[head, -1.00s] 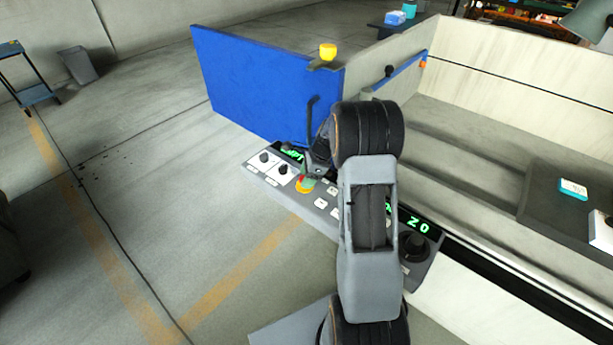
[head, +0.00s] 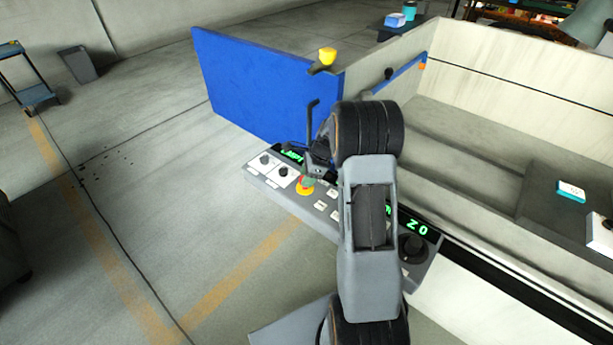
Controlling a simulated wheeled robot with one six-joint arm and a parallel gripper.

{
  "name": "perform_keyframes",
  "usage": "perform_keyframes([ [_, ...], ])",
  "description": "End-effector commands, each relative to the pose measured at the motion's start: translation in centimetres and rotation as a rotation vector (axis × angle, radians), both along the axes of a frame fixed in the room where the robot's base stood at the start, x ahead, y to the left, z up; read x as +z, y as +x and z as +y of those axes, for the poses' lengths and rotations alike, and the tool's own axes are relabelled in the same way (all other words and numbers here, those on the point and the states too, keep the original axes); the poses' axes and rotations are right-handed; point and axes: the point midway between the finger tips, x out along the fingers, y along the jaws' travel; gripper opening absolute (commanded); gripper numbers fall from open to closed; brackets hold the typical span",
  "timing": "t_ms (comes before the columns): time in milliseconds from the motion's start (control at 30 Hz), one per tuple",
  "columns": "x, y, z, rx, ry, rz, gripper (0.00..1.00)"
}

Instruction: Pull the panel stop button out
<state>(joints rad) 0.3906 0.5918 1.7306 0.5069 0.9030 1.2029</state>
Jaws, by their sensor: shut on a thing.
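The panel stop button (head: 305,187) is red on a yellow ring, on the sloping grey control panel (head: 255,176). My gripper (head: 308,181) is at the button from above, small in the head view. Its jaws are shut on the button, which they partly cover. My arm hides the middle of the panel. I cannot tell from this view how far the button stands out.
Two black knobs (head: 274,167) on white plates lie left of the button, with small white keys to its right. A large black dial (head: 411,246) is at the panel's right end. A blue door (head: 262,85) and the machine's pale wall stand behind.

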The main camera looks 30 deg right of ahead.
Motion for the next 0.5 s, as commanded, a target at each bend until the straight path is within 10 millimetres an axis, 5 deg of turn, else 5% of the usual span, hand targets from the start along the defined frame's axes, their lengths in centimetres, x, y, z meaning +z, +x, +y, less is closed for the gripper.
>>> perform_keyframes([
  [67,0.36,0.13,-0.01,0.000,0.000,-0.005,0.00],
  [100,0.38,0.14,-0.01,0.000,0.000,-0.006,0.44],
  [333,0.28,0.11,-0.02,-0.001,0.000,-0.005,0.66],
  [500,0.23,0.09,-0.01,-0.001,0.000,-0.004,0.66],
])
